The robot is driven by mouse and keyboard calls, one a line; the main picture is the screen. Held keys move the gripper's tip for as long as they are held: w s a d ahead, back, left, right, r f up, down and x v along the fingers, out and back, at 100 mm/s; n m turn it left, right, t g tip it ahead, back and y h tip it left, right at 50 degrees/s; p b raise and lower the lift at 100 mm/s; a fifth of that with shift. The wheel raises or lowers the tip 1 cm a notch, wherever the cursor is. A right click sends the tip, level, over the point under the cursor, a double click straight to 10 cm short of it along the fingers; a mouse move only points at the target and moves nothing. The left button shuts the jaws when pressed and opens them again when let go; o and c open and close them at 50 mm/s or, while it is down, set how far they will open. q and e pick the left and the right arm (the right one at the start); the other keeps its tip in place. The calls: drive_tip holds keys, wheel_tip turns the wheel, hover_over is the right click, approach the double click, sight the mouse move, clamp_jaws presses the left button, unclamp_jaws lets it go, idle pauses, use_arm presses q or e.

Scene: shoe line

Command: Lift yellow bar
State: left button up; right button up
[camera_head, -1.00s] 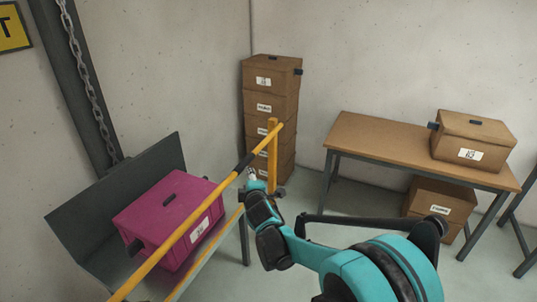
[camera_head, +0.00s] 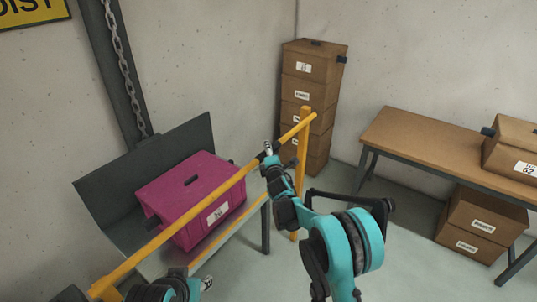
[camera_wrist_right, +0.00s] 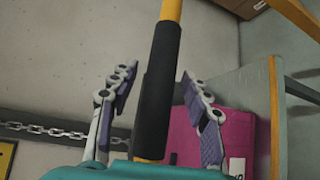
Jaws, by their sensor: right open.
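The yellow bar (camera_head: 200,211) runs slantwise across the front of a chute, from the lower left up to a yellow post (camera_head: 304,150). It has a black grip sleeve, clear in the right wrist view (camera_wrist_right: 158,85). My right gripper (camera_head: 267,151) is at the sleeve near the bar's upper end. In the right wrist view its two fingers (camera_wrist_right: 160,105) are spread on either side of the sleeve, with gaps showing. My left gripper (camera_head: 206,283) is at the bottom, near the bar's lower end; its fingers are too small and partly hidden to read.
A magenta box (camera_head: 188,194) sits in the grey chute (camera_head: 100,190) behind the bar. A stack of brown boxes (camera_head: 311,92) stands in the corner. A wooden table (camera_head: 425,139) with a box is at the right, with more boxes beneath. A chain (camera_head: 122,60) hangs at the left.

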drive_tip(key=shift+w, duration=0.15)
drive_tip(key=shift+r, duration=0.1)
clamp_jaws()
